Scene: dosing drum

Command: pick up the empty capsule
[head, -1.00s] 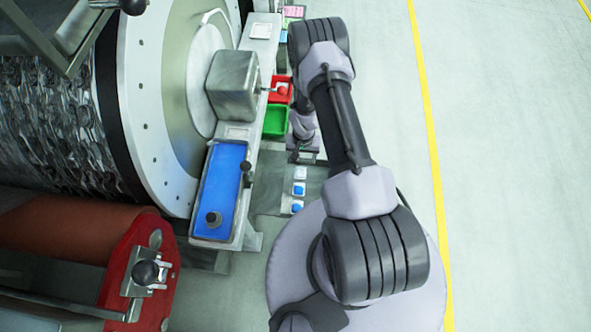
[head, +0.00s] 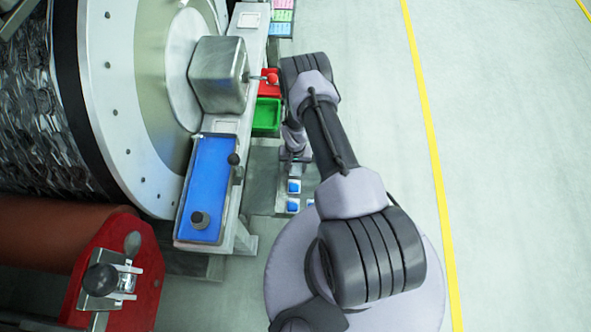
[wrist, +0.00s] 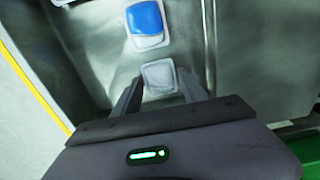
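A pale grey-white square piece, which looks like the empty capsule (wrist: 159,77), lies on the grey metal surface in the wrist view. My gripper (wrist: 160,88) is open, with one finger on each side of it. I cannot tell whether the fingers touch it. A blue-topped square capsule (wrist: 146,18) sits just beyond it. In the head view my gripper (head: 295,157) is over the bench side, and the pale piece is hidden beneath it.
A green bin (head: 266,116) and a red bin (head: 269,88) stand just left of the arm. A blue tray (head: 212,180) with dark knobs lies beside the large drum (head: 130,90). The floor right of the arm is clear to the yellow line (head: 425,120).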

